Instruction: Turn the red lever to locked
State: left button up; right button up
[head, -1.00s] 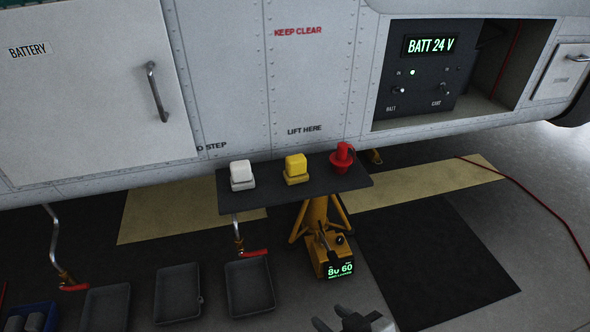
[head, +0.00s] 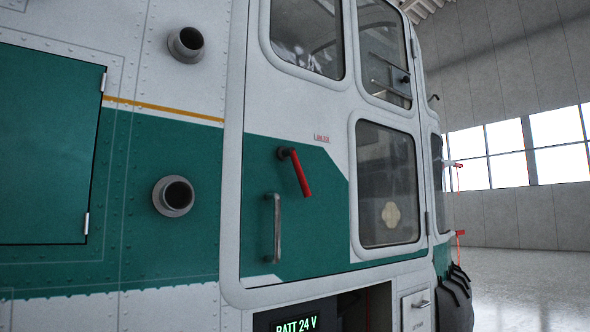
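The red lever (head: 301,173) is on the green part of the helicopter's door (head: 330,225). It hangs from a dark round pivot (head: 283,153) and slants down to the right. A small red-lettered label (head: 321,138) sits above and to the right of it, too small to read. Neither of my grippers shows in the head view now.
A vertical grey grab handle (head: 277,227) is below the lever. Two round pipe stubs (head: 174,196) stick out of the hull to the left. A lit "BATT 24 V" panel (head: 297,324) is at the bottom edge. Open hangar floor (head: 520,285) lies at the right.

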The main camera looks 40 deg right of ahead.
aim_at(283, 153)
jog(key=z, duration=2.75)
jog(key=i, duration=1.95)
jog(key=u, duration=1.45)
